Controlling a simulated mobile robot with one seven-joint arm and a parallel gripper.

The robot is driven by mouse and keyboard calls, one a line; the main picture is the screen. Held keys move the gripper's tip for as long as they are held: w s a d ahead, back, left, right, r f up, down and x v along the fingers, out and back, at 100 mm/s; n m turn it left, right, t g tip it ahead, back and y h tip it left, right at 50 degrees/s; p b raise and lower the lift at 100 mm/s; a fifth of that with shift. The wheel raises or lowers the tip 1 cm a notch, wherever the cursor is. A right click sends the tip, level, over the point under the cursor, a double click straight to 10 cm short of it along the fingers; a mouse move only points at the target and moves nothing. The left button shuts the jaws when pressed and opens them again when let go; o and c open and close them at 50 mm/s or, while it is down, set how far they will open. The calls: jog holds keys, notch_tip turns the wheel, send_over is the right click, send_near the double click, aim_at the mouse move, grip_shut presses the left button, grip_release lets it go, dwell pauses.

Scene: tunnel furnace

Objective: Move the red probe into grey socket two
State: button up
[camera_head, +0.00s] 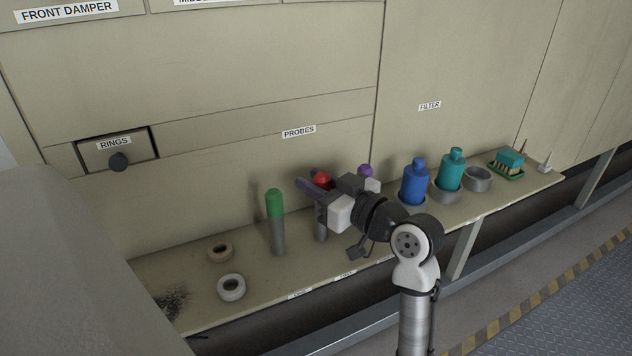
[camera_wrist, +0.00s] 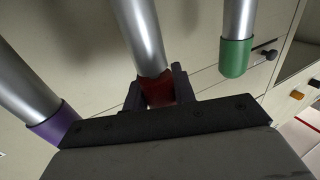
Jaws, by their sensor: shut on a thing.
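The red probe has a red cap (camera_head: 323,181) and a grey metal body (camera_head: 321,226), and looks about upright over the shelf in the head view. My gripper (camera_head: 315,188) is shut on its cap; the wrist view shows the red cap (camera_wrist: 158,90) between the two dark fingers. I cannot tell whether its lower end touches the shelf. The green probe (camera_head: 275,220) stands apart on the left. A purple-capped probe (camera_head: 366,171) is behind my gripper, mostly hidden. I cannot make out which place is grey socket two; small labels on the shelf edge are unreadable.
Two pale rings (camera_head: 231,287) lie on the shelf (camera_head: 190,268) at the left. A blue bottle (camera_head: 415,182), a teal bottle (camera_head: 451,170) and an empty grey ring (camera_head: 478,179) stand at the right. A green tray (camera_head: 507,167) is farther right. The panel wall rises behind.

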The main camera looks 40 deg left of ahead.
jog(key=shift+f, duration=0.25)
jog(key=o, duration=1.1)
jog(key=d+b, duration=0.1)
jog(key=d, duration=0.6)
jog(key=shift+b, duration=0.4)
jog(key=shift+s, duration=0.1)
